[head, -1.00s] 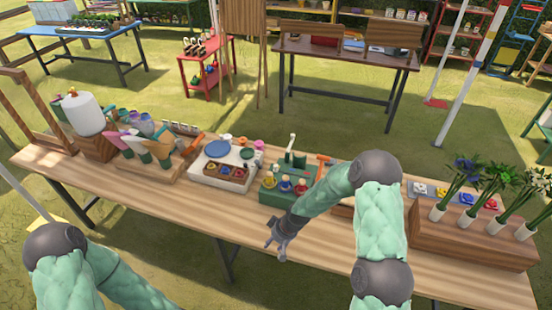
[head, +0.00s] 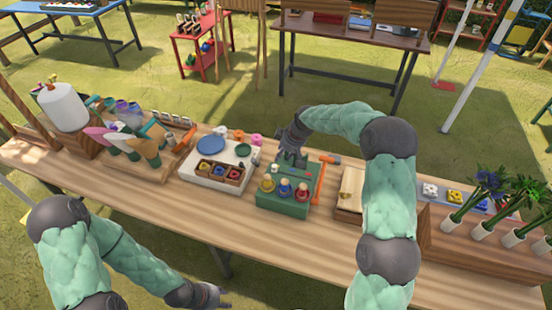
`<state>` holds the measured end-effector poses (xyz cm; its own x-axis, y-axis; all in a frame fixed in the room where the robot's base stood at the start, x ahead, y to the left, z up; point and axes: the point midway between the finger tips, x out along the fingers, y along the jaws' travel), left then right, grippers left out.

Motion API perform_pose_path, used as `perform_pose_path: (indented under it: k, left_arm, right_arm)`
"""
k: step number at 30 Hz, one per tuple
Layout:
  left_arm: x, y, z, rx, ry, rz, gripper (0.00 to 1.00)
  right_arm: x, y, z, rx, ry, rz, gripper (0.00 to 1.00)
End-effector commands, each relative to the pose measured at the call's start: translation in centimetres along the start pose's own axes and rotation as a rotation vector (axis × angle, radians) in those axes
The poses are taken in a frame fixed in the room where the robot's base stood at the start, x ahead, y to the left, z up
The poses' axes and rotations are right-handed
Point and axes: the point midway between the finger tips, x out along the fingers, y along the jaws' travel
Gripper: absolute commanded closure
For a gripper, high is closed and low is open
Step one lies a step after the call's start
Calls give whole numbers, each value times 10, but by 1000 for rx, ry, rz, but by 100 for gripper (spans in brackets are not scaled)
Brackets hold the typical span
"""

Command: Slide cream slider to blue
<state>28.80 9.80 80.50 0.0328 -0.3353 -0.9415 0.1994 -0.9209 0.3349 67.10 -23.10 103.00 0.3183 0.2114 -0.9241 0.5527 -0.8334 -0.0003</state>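The green box (head: 283,208) stands on the wooden table. Yellow (head: 267,186), blue (head: 284,190) and red (head: 302,191) round pieces sit along its front, with small pale tops. I cannot clearly make out which part is the cream slider; the pale upright handle at the back of the box is now hidden by my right gripper. My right gripper (head: 290,158) is at the back edge of the box, pointing down; its fingers are too small and dark to read. My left gripper (head: 222,299) hangs low in front of the table, empty as far as I see.
An orange-handled tool (head: 322,178) lies right of the green box. A white tray (head: 193,174) with a blue disc stands left of it. A wooden planter (head: 470,252) with flowers is at right. Bare table lies in front of the box.

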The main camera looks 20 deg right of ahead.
Motion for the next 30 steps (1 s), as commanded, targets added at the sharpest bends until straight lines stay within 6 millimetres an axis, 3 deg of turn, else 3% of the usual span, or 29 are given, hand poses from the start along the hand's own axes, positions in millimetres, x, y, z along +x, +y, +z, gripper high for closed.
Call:
perform_pose_path:
  k: [15,22,30]
  left_arm:
    - [5,-2,0,0,0,0,60]
    - [6,-2,0,0,0,0,60]
    - [6,-2,0,0,0,0,60]
  right_arm:
    - [83,-1,1,2,-1,-1,55]
    - [101,-1,1,2,-1,0,55]
    - [104,0,1,2,0,0,55]
